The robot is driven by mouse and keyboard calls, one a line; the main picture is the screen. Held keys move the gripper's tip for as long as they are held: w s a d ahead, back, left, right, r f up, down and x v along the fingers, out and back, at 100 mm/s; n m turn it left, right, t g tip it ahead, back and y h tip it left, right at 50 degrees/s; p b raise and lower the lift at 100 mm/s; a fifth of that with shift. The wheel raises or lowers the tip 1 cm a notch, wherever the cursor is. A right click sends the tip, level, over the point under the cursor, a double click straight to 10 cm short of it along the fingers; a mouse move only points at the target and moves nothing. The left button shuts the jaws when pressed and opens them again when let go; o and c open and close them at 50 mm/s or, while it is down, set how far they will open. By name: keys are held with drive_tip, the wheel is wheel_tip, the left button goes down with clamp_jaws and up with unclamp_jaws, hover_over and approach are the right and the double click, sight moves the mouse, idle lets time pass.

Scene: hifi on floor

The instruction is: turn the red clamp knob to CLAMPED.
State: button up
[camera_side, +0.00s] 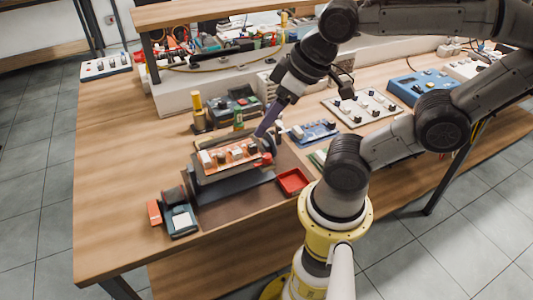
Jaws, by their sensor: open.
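A red clamp knob (265,159) shows at the right end of a dark raised fixture (235,184) on the wooden table. It is small in this view, and its turn position and any CLAMPED mark cannot be read. An orange circuit board (230,155) with several pale and dark parts lies on top of the fixture. My gripper (261,134) points down and left, just above and behind the knob. It is open, with nothing seen between its fingers. It appears apart from the knob, though the exact gap is hard to judge.
A red tray (292,182) sits right of the fixture. A blue board (315,131) and a white panel (360,107) lie behind it to the right. A dark handheld device (180,219) lies front left.

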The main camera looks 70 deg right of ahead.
drive_tip(key=n, duration=0.2)
drive_tip(key=n+g, duration=0.5)
drive_tip(key=n, duration=0.4)
approach(267, 156)
drive_tip(key=f, duration=0.8)
drive_tip(key=shift+w+f, duration=0.25)
clamp_jaws()
